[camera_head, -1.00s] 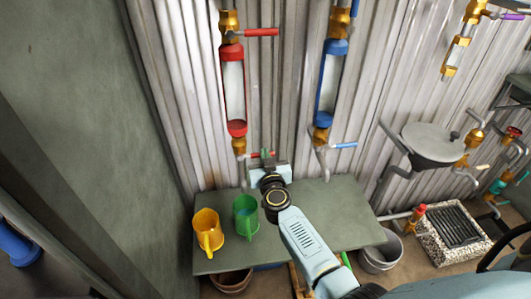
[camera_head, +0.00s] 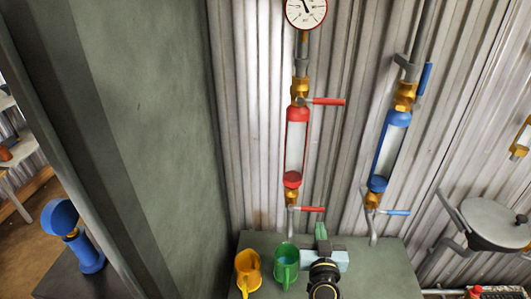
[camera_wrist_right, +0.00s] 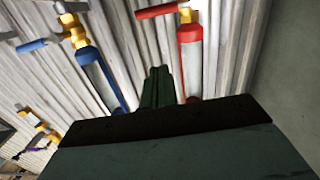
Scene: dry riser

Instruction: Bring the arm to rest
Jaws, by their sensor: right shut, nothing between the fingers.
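My right gripper (camera_head: 321,237) is at the bottom of the head view, over the green-grey table (camera_head: 382,270), with its green fingers pointing at the corrugated wall. The fingers are together with nothing between them. In the right wrist view its fingers (camera_wrist_right: 157,87) also show shut, in front of the wall. The red-capped sight tube (camera_head: 295,147) with red levers is on the wall just above and left of the gripper. The blue-capped tube (camera_head: 390,150) is to the right. My left gripper does not show.
A round gauge (camera_head: 306,12) is above the red tube. A grey round basin (camera_head: 493,224) is at the right. A grey-green wall closes the left side.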

